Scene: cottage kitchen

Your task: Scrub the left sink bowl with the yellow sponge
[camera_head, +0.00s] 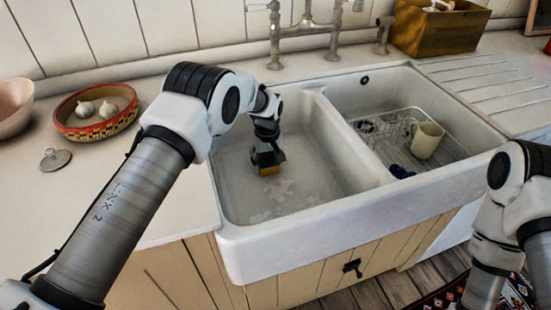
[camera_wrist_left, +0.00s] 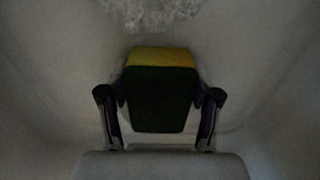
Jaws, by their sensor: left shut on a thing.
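The white double sink has a left bowl (camera_head: 305,181) with pale, foamy-looking patches (camera_head: 272,200) on its floor. My left gripper (camera_head: 267,160) reaches down into this bowl and is shut on the yellow sponge (camera_head: 269,170). In the left wrist view the sponge (camera_wrist_left: 160,57) shows a yellow edge and a dark green face between the two fingers of the left gripper (camera_wrist_left: 160,100). A whitish patch (camera_wrist_left: 150,12) lies beyond it. I cannot tell whether the sponge touches the bowl. My right arm shows at the right edge, but its gripper is out of the picture.
The right bowl holds a wire rack (camera_head: 385,135), a cream mug (camera_head: 427,139) and a dark blue item (camera_head: 401,171). A divider (camera_head: 342,150) separates the bowls. The tap (camera_head: 305,30) stands behind. A patterned bowl with garlic (camera_head: 97,129) and a metal lid (camera_head: 55,159) sit left.

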